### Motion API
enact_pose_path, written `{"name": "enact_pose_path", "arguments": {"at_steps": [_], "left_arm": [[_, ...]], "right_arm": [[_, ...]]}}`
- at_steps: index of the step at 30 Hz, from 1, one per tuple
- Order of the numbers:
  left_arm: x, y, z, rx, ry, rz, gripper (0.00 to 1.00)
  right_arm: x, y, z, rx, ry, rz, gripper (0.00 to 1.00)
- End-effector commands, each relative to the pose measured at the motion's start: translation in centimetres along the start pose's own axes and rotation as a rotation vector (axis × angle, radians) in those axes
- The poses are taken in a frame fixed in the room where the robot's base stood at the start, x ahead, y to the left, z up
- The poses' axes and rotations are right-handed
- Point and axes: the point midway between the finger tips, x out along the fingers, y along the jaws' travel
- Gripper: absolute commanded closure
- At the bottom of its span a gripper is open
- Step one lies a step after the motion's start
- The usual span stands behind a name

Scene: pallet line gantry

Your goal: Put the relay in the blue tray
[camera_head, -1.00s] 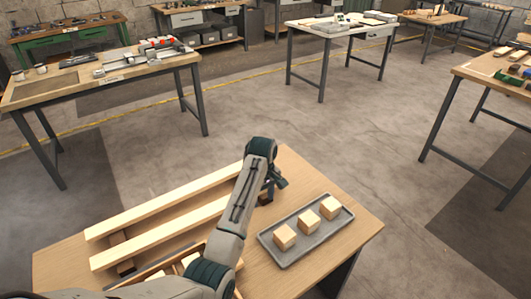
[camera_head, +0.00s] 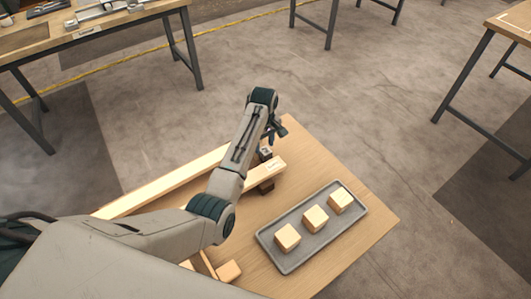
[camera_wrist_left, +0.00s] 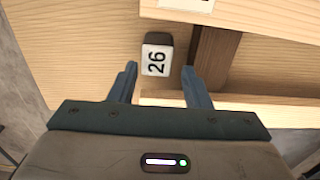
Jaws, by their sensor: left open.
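My left gripper (camera_wrist_left: 160,68) is open, with one finger on each side of the label and nothing held. In the head view my left gripper (camera_head: 272,134) is over the far end of the boards, partly hidden by its own wrist. I see no blue tray. The tray (camera_head: 290,267) on the bench looks grey and holds three light wooden blocks (camera_head: 315,218).
Pale pallet boards (camera_head: 165,186) lie on the wooden bench (camera_head: 352,262), with dark spacers between them. My left arm covers much of the bench's left part. Other worktables, including one at upper left (camera_head: 90,38), stand apart across open concrete floor (camera_head: 320,90).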

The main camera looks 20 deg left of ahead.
Motion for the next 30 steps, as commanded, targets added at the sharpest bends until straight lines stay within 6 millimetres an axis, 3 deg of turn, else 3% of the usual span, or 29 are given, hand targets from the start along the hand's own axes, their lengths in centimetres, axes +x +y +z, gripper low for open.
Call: {"name": "enact_pose_path", "arguments": {"at_steps": [7, 12, 21, 26, 30], "left_arm": [[2.6, 0.2, 0.5, 0.0, -0.003, -0.003, 0.56], [4.9, 0.3, 0.6, -0.001, -0.001, -0.001, 0.56], [5.4, 0.3, 0.6, -0.001, 0.0, 0.001, 0.56], [5.4, 0.3, 0.6, -0.001, 0.0, 0.001, 0.88], [5.4, 0.3, 0.6, 0.0, 0.001, 0.001, 0.94]], "right_arm": [[-1.0, 0.0, -1.5, 0.001, 0.02, 0.0, 0.64], [-1.1, -0.2, -1.4, 0.003, 0.02, -0.003, 0.64], [-1.1, -0.9, -0.9, 0.005, 0.011, -0.01, 0.64], [-1.1, -0.8, -0.9, 0.005, 0.011, -0.01, 0.64], [-1.1, -0.6, -0.9, 0.004, 0.011, -0.007, 0.64]]}}
